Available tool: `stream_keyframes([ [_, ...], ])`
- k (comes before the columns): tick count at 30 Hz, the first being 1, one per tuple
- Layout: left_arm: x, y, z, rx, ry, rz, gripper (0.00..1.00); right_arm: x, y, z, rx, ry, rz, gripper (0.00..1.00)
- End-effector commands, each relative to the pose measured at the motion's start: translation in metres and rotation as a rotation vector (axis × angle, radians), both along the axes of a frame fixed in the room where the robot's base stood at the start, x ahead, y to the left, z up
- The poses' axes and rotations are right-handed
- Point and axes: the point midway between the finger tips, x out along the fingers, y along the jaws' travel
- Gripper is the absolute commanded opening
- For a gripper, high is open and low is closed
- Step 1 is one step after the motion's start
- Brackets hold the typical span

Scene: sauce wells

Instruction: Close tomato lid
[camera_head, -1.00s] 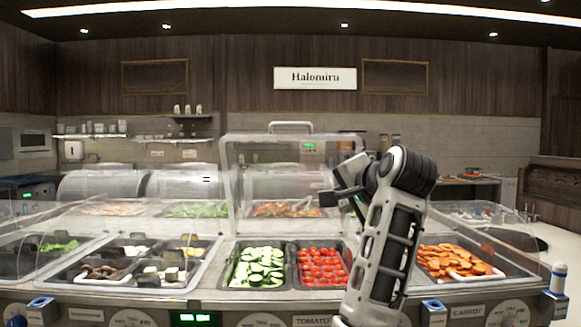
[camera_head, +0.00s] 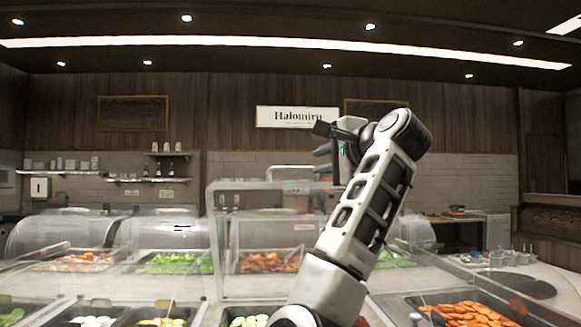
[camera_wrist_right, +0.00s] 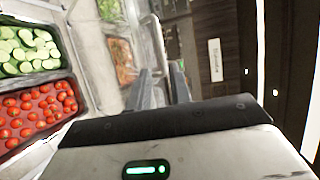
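The clear tomato lid (camera_head: 214,250) stands raised and upright over the counter in the head view, with its bar handle (camera_head: 290,169) along the top edge. The tomatoes (camera_wrist_right: 35,112) lie uncovered in their dark tray in the wrist view, beside the cucumber slices (camera_wrist_right: 28,48); my right arm hides them in the head view. My right gripper (camera_head: 322,142) is up near the lid's top right corner, above handle height in the picture. Its fingers (camera_wrist_right: 163,84) look apart and empty in the wrist view. Contact with the lid cannot be told. My left gripper is out of view.
Rounded clear covers (camera_head: 165,238) stand behind the counter at left. A carrot tray (camera_head: 470,313) is at lower right and several small cups (camera_head: 500,258) stand beyond it. The air above the lid is free.

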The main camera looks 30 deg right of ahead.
Motion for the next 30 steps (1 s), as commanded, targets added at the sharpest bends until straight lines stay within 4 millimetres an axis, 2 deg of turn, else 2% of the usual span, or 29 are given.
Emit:
stream_keyframes([
  [1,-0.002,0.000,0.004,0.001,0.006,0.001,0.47,0.012,0.000,0.001,0.000,0.006,0.003,0.21],
  [9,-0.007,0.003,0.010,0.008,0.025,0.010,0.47,0.071,-0.003,-0.006,-0.001,0.006,0.004,0.21],
  [15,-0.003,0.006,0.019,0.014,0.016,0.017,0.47,0.104,-0.005,-0.009,-0.001,0.003,0.003,0.21],
  [21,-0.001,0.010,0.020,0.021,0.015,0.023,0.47,0.121,-0.007,-0.013,-0.001,0.000,0.001,0.21],
  [30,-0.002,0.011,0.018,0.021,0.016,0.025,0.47,0.123,-0.007,-0.015,-0.002,0.000,0.001,0.21],
])
